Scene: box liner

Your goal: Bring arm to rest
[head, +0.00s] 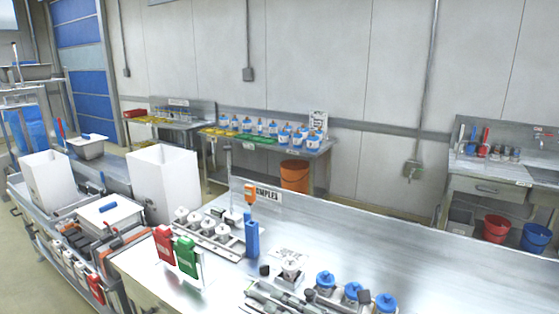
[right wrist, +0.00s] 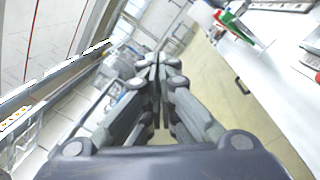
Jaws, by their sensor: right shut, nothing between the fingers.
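My right gripper (right wrist: 156,64) is shut and empty in the right wrist view, its grey fingers together and pointing away over the pale floor beside a bench. No left gripper shows in either view.
Two white open bins (head: 163,187) (head: 48,182) stand at left, near a cart with a white lidded box (head: 108,216).

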